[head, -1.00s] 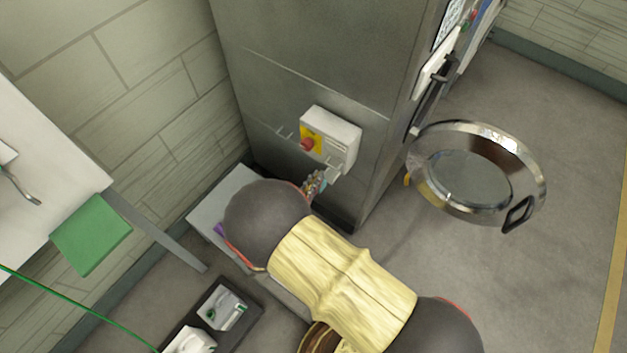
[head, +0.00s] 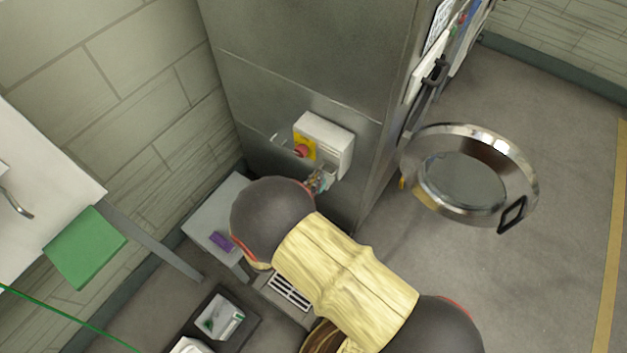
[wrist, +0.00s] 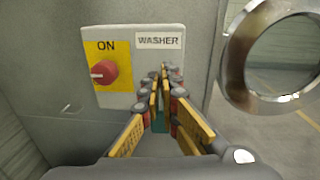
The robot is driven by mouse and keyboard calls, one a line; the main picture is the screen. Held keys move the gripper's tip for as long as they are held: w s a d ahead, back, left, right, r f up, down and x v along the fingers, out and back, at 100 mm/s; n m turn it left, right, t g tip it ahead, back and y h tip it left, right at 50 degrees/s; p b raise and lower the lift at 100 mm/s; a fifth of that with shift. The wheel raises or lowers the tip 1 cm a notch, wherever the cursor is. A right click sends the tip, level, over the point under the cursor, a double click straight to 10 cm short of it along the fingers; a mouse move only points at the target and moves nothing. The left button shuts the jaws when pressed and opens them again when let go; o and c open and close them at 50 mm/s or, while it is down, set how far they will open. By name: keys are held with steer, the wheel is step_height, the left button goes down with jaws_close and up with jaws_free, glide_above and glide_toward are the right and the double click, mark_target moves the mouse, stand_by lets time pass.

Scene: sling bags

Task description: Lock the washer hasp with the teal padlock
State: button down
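The washer control box (head: 326,143), white with a red knob on a yellow "ON" plate, is on the side of the steel cabinet. It also shows in the wrist view (wrist: 119,92) with a "WASHER" label. My gripper (head: 319,183) is just below the box in the head view; in the wrist view its fingers (wrist: 163,82) converge in front of the box's lower right. A teal piece, apparently the padlock (wrist: 160,122), shows between the fingers, which look shut on it. Its shackle is hidden. The hasp is not clearly visible behind the fingers.
An open round washer door (head: 465,178) juts out at the right, and appears at the right of the wrist view. A grey bench top (head: 205,225) with a purple item (head: 222,242) lies left of my arm. A green block (head: 85,247) is farther left.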

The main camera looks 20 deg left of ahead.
steer(key=shift+w+d, duration=0.15)
steer(key=shift+w, duration=0.4)
steer(key=shift+w, duration=0.3)
steer(key=shift+w+d, duration=0.15)
steer(key=shift+w, duration=0.2)
steer(key=shift+w+d, duration=0.1)
steer(key=shift+w, duration=0.2)
steer(key=shift+f, duration=0.15)
stand_by(0.4)
steer(key=c, duration=2.1)
jaws_free()
steer(key=o, duration=0.5)
steer(key=shift+c, duration=0.2)
